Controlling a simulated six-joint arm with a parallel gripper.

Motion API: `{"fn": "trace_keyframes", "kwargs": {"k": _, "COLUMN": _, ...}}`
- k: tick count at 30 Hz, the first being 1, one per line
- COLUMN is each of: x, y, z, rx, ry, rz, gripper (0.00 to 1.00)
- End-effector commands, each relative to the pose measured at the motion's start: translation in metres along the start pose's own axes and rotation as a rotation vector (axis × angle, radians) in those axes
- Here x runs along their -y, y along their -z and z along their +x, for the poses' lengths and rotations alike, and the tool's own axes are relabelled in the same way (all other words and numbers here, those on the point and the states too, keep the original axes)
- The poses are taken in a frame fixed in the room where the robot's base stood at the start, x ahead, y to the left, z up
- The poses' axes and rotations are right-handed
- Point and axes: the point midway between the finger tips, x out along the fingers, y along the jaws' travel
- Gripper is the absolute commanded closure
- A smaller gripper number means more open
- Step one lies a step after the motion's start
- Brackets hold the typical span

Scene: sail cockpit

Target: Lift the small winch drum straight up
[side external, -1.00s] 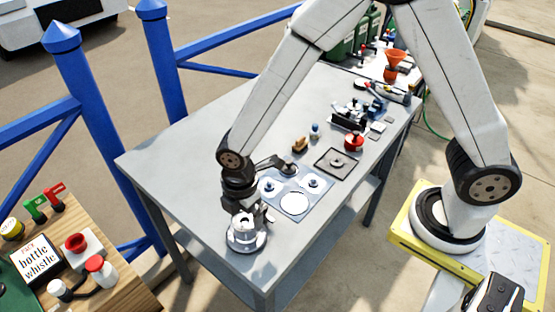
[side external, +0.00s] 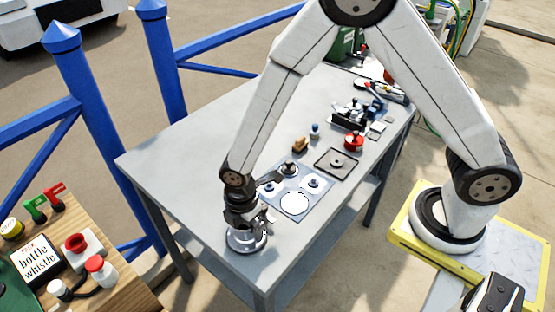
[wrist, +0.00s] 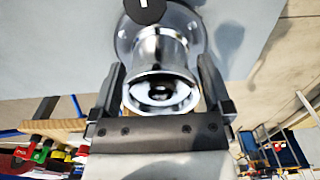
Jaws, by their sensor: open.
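The small winch drum (wrist: 160,65) is a shiny silver, waisted cylinder with a dark hole in its top. My gripper (wrist: 163,88) is open, pointing down, with one finger on each side of the drum. The wrist view does not clearly show whether the fingers touch it.
The grey table (side external: 190,150) has free room left of the drum. A panel (side external: 293,203) with round fittings lies behind it to the right. A dark square tray (side external: 337,163), a red pot (side external: 353,142) and other hardware are farther back.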

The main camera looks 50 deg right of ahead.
Motion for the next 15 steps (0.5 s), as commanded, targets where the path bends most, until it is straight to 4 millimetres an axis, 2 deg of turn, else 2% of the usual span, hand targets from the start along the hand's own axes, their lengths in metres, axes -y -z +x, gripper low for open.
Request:
{"fn": "trace_keyframes", "kwargs": {"k": 2, "x": 0.0, "y": 0.0, "z": -0.0001, "rx": 0.0, "ry": 0.0, "rz": 0.0, "gripper": 0.03}}
{"fn": "trace_keyframes", "kwargs": {"k": 3, "x": 0.0, "y": 0.0, "z": -0.0002, "rx": 0.0, "ry": 0.0, "rz": 0.0, "gripper": 0.16}}
{"fn": "trace_keyframes", "kwargs": {"k": 10, "x": 0.0, "y": 0.0, "z": -0.0002, "rx": 0.0, "ry": 0.0, "rz": 0.0, "gripper": 0.89}}
{"fn": "trace_keyframes", "kwargs": {"k": 15, "x": -0.0003, "y": 0.0002, "z": -0.0005, "rx": -0.001, "ry": -0.001, "rz": 0.0, "gripper": 0.89}}
